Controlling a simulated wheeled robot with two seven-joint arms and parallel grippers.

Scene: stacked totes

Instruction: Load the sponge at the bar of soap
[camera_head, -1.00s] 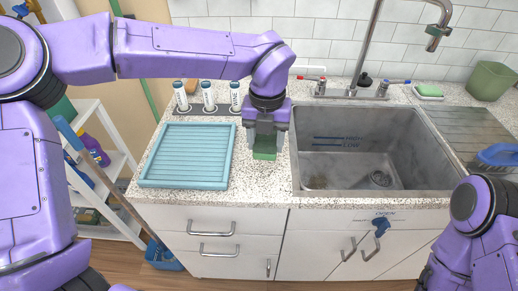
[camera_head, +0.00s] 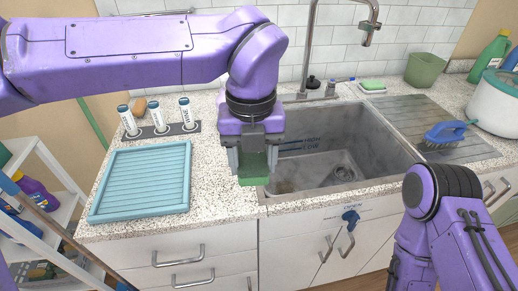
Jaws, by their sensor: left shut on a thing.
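My left gripper (camera_head: 253,170) is shut on a green block, which looks like the sponge (camera_head: 253,182). It holds the sponge at the left rim of the sink, above the counter; the exact height is hard to tell. The fingers cover its upper part. A small green-topped, white-based piece, perhaps the bar of soap (camera_head: 371,86), lies on the counter behind the sink, right of the faucet. It is well to the right of and behind my left gripper. My right arm shows at the lower right, but its gripper is out of view.
The grey sink (camera_head: 390,150) lies right of my left gripper. The tall faucet (camera_head: 310,50) rises behind it. A teal ribbed tray (camera_head: 140,182) and several labelled tubes (camera_head: 155,115) stand left. A blue brush (camera_head: 446,132), green cup (camera_head: 425,68) and white pot (camera_head: 497,103) stand right.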

